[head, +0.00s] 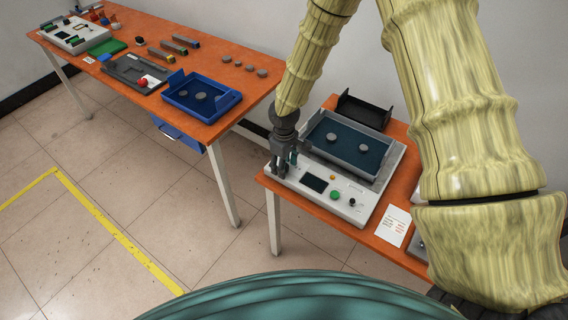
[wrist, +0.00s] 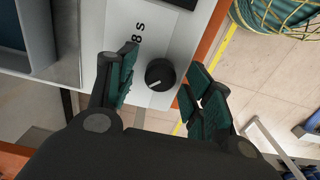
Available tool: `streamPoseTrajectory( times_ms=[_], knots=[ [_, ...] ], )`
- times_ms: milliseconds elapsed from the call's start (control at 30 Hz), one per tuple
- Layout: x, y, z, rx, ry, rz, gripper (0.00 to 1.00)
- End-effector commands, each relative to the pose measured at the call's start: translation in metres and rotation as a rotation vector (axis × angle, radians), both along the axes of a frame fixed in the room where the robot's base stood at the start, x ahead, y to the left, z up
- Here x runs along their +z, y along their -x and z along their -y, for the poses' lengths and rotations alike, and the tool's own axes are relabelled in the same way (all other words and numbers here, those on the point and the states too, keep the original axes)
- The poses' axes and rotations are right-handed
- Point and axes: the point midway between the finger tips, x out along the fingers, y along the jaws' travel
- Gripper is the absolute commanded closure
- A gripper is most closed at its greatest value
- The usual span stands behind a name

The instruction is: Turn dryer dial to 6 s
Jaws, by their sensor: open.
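The dryer (head: 312,187) is a white-grey box with a sloped front panel on the right-hand orange table. Its black round dial (wrist: 160,74) shows in the wrist view, with a white pointer mark toward the lower left. A printed "8 s" (wrist: 138,33) is above and left of it. In the head view the dial is hidden by my gripper (head: 282,168), which is at the panel's left end. In the wrist view my gripper (wrist: 161,68) is open, one teal-padded finger on each side of the dial. I see gaps between fingers and dial; their height difference is unclear.
The panel also carries a dark screen (head: 314,183), an orange button (head: 332,177), a green button (head: 335,195) and a black knob (head: 352,202). A dark blue tray (head: 366,159) with grey discs sits behind. A printed card (head: 392,225) lies to the right.

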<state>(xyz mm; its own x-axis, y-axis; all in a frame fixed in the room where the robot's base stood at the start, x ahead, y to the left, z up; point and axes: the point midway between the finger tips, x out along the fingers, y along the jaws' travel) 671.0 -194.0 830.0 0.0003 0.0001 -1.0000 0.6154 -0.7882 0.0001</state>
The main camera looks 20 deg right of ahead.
Motion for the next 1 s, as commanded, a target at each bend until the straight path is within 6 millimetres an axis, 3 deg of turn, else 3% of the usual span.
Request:
streamPoseTrajectory(
  times_ms=[67,333,667,1000],
  knots=[
    [0.0001,-0.0001,-0.0001,0.000,0.000,0.000,0.49],
    [0.0003,-0.0001,0.0001,0.000,0.000,0.000,0.96],
    [0.0000,-0.0005,0.0003,-0.039,0.001,0.001,0.96],
    [-0.0005,-0.0008,0.0007,-0.259,0.002,0.001,0.95]
  ],
)
